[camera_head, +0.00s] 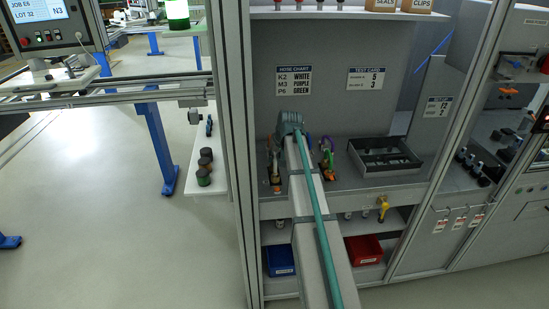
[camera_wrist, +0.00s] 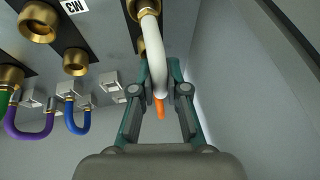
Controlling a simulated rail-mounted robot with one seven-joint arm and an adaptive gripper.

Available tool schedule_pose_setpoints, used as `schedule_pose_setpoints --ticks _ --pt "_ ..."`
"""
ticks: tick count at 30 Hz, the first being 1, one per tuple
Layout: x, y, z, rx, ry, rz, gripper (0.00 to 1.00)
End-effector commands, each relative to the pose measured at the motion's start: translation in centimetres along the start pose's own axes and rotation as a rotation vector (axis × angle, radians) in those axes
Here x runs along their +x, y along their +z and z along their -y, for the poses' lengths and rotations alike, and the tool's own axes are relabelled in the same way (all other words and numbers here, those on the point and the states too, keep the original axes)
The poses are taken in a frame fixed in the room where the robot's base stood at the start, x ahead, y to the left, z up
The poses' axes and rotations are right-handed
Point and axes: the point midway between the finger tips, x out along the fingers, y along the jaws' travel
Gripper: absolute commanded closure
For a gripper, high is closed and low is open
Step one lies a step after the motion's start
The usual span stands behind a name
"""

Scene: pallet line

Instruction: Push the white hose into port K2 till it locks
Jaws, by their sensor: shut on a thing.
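In the wrist view, my gripper (camera_wrist: 158,72) is shut on the white hose (camera_wrist: 154,52), with a finger on each side of it. The hose curves up from between the fingers to a brass collar (camera_wrist: 148,8) at the top edge. Whether it is seated or locked there I cannot tell. An orange tip (camera_wrist: 160,107) shows below the hose, between the fingers. No K2 mark is readable at the ports. In the head view, my arm hides the hose, and the hose chart (camera_head: 294,80) lists K2 as white.
Empty brass ports (camera_wrist: 38,22) sit to the left. Purple (camera_wrist: 32,132), blue (camera_wrist: 76,122) and green (camera_wrist: 4,110) hoses hang at lower left. A grey wall (camera_wrist: 245,80) stands close on the right. A black tray (camera_head: 384,168) lies right of my arm on the bench.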

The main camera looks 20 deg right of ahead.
Motion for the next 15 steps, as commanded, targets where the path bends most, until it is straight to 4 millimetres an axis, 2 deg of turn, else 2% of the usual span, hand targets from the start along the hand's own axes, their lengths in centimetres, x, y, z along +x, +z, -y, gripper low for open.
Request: schedule_pose_setpoints --ticks 15 --pt "0.57 0.25 -0.12 0.000 0.000 0.000 1.00"
